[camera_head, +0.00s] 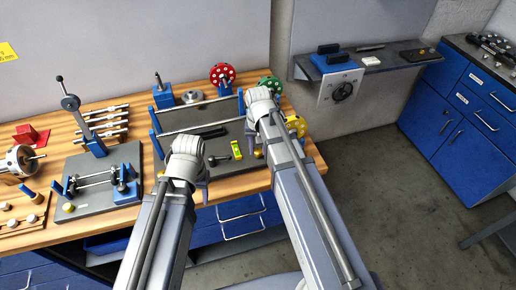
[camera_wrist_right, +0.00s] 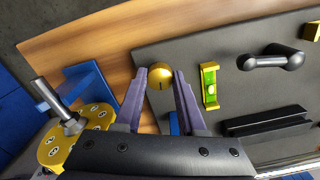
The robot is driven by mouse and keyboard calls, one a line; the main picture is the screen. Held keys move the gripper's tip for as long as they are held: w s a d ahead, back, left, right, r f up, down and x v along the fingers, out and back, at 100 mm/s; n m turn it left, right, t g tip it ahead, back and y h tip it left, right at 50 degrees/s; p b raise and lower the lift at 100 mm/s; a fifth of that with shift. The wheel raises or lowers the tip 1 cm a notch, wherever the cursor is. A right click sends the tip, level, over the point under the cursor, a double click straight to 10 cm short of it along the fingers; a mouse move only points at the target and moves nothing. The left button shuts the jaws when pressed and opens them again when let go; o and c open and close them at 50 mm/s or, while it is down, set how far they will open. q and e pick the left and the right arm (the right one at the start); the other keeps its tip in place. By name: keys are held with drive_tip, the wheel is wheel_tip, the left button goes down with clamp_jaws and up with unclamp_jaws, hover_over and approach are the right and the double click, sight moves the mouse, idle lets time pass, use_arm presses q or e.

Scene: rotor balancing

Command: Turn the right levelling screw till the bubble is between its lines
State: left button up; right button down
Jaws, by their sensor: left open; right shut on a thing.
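The right levelling screw (camera_wrist_right: 162,78) is a round brass knob with a dark mark, at the edge of the grey plate (camera_wrist_right: 215,40). My right gripper (camera_wrist_right: 160,76) is shut on it, one finger on each side. In the head view, my right gripper (camera_head: 256,142) partly hides this corner. The spirit level (camera_wrist_right: 210,85) is a yellow holder with a green vial, beside the screw; it also shows in the head view (camera_head: 236,150). Its pale bubble (camera_wrist_right: 211,89) is near the vial's middle; the lines are too small to judge. My left gripper (camera_head: 203,184) is open and empty near the table's front edge.
A black crank-shaped tool (camera_wrist_right: 275,60) and a black bar (camera_wrist_right: 265,122) lie on the plate near the level. A yellow disc (camera_head: 296,126), a red disc (camera_head: 222,75) and a green disc (camera_head: 270,84) stand around the rig. A second grey stand (camera_head: 98,185) is at left.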

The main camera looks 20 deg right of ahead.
sight(258, 151)
drive_tip(key=shift+m, duration=2.1)
drive_tip(key=shift+s, duration=0.1)
drive_tip(key=c, duration=0.5)
unclamp_jaws()
wheel_tip(258, 151, up, 8)
drive_tip(key=p, duration=0.8)
drive_tip(key=shift+f, duration=0.1)
